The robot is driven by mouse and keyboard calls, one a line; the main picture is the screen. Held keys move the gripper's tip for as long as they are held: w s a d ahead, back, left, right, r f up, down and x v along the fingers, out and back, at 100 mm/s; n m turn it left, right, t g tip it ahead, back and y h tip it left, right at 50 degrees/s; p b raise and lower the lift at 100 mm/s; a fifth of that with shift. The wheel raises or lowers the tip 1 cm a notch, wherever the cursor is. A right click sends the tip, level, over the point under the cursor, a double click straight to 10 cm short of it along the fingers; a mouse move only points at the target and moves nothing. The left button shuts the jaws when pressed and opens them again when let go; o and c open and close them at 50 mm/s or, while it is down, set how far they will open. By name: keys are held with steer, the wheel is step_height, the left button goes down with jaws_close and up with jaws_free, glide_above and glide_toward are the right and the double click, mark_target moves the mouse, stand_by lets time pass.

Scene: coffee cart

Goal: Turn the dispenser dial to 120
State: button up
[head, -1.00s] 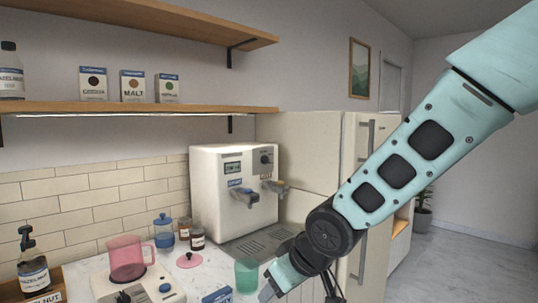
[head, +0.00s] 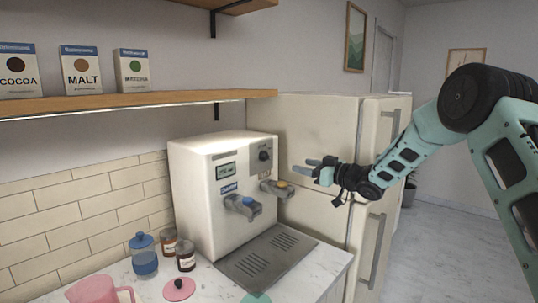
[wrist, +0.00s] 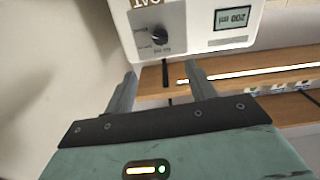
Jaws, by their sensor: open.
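The white dispenser (head: 222,190) stands on the counter, with a small display (head: 225,171) and a black dial (head: 265,155) high on its front. In the wrist view the picture is upside down; the dial (wrist: 159,36) sits on a grey panel and the display (wrist: 232,17) appears to read 200 ml. My gripper (head: 308,168) is open and empty, to the right of the dispenser at about dial height. In the wrist view the dial shows beyond the two fingers (wrist: 160,72), roughly between them and apart from them. Fine dial marks are too small to read.
A fridge (head: 340,140) stands behind my gripper. Jars (head: 186,257) and a pink jug (head: 98,291) are at the left. A shelf (head: 130,103) runs above.

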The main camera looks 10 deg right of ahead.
mark_target(268, 157)
steer(key=p+x, duration=0.5)
steer(key=x, duration=0.9)
steer(key=shift+a, duration=0.1)
steer(key=shift+w+a+f+p, duration=0.1)
steer(key=shift+w+a+p, duration=0.3)
steer(key=shift+w, duration=0.2)
steer(key=c, duration=1)
